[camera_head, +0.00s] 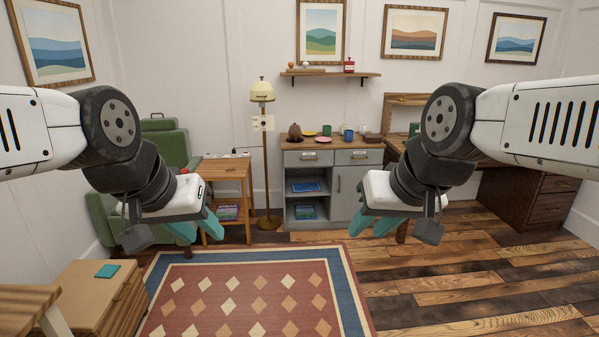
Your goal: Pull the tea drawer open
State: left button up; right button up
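A grey cabinet (333,202) with a wooden top stands against the back wall. It has two drawers side by side under the top, a left drawer (297,158) and a right drawer (370,157), each with a handle. Both look closed. No tea label is readable, so I cannot tell which is the tea drawer. My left gripper (196,229) is raised at left, its teal fingers apart and empty. My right gripper (373,226) is raised right of centre, also with teal fingers apart and empty. Both are well short of the cabinet.
A patterned rug (347,287) and bare plank floor (440,267) lie before the cabinet. A floor lamp (266,150) and side table (230,171) stand left of it. A green armchair (174,147) is further left, a wooden desk (530,200) right.

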aim_at(306, 157)
jog(key=i+z, duration=0.3)
jog(key=i, duration=1.8)
jog(key=i+u, duration=0.2)
jog(key=i, duration=0.3)
jog(key=i+l+u, duration=0.25)
jog(key=i, duration=0.2)
jog(key=i+l+u, duration=0.2)
jog(key=i, duration=0.3)
jog(key=i+l+u, duration=0.25)
jog(key=i, duration=0.2)
